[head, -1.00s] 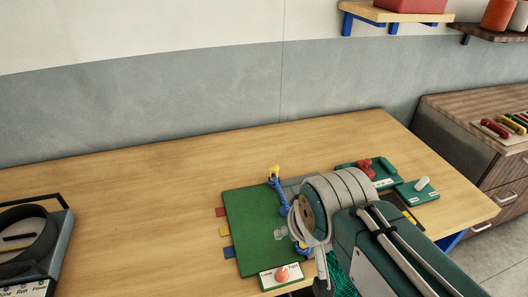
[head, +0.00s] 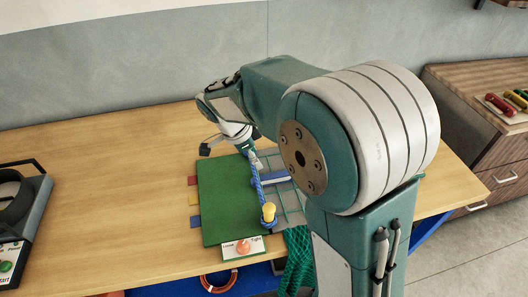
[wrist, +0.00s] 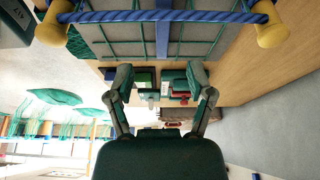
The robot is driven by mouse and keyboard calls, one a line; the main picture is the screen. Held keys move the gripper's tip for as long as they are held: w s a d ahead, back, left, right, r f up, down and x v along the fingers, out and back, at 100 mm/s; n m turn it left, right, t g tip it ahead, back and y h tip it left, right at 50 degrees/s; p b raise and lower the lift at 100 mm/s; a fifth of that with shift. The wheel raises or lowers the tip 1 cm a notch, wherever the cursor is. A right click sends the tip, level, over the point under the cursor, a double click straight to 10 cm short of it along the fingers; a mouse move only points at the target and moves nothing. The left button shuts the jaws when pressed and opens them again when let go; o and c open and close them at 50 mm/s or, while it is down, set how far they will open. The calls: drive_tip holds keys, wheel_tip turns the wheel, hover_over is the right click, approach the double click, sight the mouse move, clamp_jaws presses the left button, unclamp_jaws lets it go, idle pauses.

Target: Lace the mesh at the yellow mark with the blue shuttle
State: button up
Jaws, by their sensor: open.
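My gripper (wrist: 160,75) has its two fingers spread with nothing between them. In the head view it hangs near the far end of a blue rope (head: 259,186). The rope stretches between two yellow pegs (wrist: 270,30); the near peg (head: 269,212) shows in the head view. The rope crosses close in front of the gripper in the wrist view (wrist: 165,17). Behind it is a green-line mesh (wrist: 205,45) on a grey panel, with a blue bar (head: 272,180). A yellow tab (head: 194,202) sits on the green board's left edge. I cannot identify the blue shuttle.
The green board (head: 225,200) lies beside the mesh, with a Loose/Tight knob plate (head: 243,247) at its front. A black machine (head: 15,215) stands at the left. Trays (wrist: 178,85) lie beyond the fingers. The table's left middle is clear.

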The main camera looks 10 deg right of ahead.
sight(269, 176)
drive_tip(key=shift+w+d+f+m, duration=0.3)
drive_tip(key=shift+d+f, duration=0.15)
drive_tip(key=shift+f, duration=0.05)
drive_tip(key=shift+a+f, duration=0.1)
drive_tip(key=shift+f, duration=0.2)
wheel_tip(269, 176, down, 4)
drive_tip(key=shift+r, duration=0.1)
drive_tip(key=d+f, duration=0.1)
drive_tip(key=f, duration=0.1)
drive_tip(key=d+f, duration=0.2)
drive_tip(key=shift+d+f, duration=0.25)
drive_tip(key=shift+f, duration=0.4)
drive_tip(key=shift+a, duration=0.45)
drive_tip(key=shift+d, duration=0.2)
clamp_jaws()
drive_tip(key=shift+d, duration=0.25)
